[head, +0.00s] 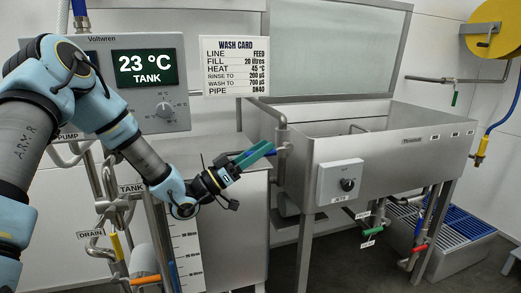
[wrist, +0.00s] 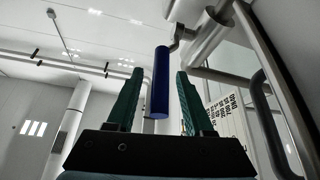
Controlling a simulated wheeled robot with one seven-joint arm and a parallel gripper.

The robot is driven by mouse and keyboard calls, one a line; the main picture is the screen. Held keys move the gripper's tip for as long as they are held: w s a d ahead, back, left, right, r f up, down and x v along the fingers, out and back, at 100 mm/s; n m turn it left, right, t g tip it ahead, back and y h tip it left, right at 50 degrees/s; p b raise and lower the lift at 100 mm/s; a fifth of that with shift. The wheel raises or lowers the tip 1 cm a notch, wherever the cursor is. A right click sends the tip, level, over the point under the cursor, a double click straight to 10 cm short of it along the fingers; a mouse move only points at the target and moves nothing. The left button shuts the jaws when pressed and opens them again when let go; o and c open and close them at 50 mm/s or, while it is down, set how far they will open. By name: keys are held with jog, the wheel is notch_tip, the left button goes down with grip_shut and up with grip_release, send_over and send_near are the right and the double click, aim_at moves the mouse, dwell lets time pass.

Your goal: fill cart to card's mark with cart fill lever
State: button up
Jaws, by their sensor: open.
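The wash card (head: 235,66) hangs on the wall in the head view and reads FILL 20 litres. A white litre scale (head: 187,256) stands at the lower middle, with a blue strip beside its lower left edge. My gripper (head: 266,151) is open near a pipe at the sink's left end. In the wrist view, a blue lever handle (wrist: 161,83) lies between the spread green fingers of the gripper (wrist: 160,78), with a gap on both sides. No label for this lever is readable, and the fingers partly hide it in the head view.
A control panel (head: 148,85) reads 23 °C TANK. The steel sink (head: 400,155) with a knob box (head: 341,182) is right of my gripper. Green (head: 372,231) and red (head: 420,248) handles sit below it. Orange (head: 145,280) and yellow (head: 117,247) handles are at lower left.

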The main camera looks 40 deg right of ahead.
jog(key=b+v, duration=0.1)
jog(key=v, duration=0.9)
jog(key=shift+a+f, duration=0.15)
jog(key=shift+a, duration=0.2)
